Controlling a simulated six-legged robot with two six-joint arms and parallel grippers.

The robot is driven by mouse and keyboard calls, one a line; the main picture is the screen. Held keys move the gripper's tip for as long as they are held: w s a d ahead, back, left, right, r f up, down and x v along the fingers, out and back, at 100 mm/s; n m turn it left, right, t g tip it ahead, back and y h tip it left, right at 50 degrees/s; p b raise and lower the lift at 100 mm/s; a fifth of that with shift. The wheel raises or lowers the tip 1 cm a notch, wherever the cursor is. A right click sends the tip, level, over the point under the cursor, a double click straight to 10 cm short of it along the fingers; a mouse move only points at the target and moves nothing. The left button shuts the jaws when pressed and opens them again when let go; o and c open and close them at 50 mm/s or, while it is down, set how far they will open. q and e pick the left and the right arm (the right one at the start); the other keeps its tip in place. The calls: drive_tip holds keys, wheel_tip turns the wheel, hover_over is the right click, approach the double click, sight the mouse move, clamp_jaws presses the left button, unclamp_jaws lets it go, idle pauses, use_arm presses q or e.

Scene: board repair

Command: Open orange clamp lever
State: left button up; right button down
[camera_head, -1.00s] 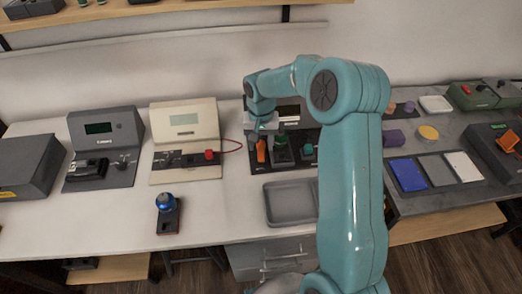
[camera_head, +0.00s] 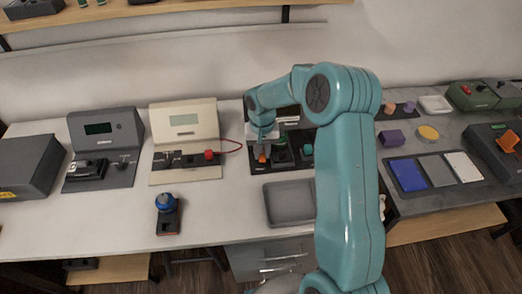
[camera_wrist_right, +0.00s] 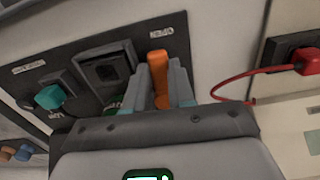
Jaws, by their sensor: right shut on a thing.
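The orange clamp lever (camera_head: 262,156) stands on a dark panel (camera_head: 287,169) at the back of the white bench. It also shows in the right wrist view (camera_wrist_right: 158,66), with its top sticking out between two grey fingers. My right gripper (camera_head: 262,144) reaches down over the lever from above. In the wrist view the right gripper (camera_wrist_right: 161,84) is shut on the lever, with a finger against each side. My left gripper is in neither view.
A teal knob (camera_wrist_right: 49,97) and a dark square socket (camera_wrist_right: 107,68) sit beside the lever. A red plug (camera_head: 209,155) with a red cable is to the left. A grey tray (camera_head: 290,202) lies in front of the panel. A blue-topped part (camera_head: 166,203) stands on the bench.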

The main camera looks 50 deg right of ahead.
sight(263, 154)
drive_tip(key=shift+s+d+n, duration=0.1)
drive_tip(key=shift+d+n, duration=0.05)
drive_tip(key=shift+n, duration=0.25)
drive_tip(key=c, duration=1)
unclamp_jaws()
drive_tip(key=shift+o, duration=0.2)
drive_tip(key=shift+r, duration=0.1)
wheel_tip(263, 154, up, 16)
drive_tip(key=shift+p, duration=0.3)
drive_tip(key=shift+r, duration=0.1)
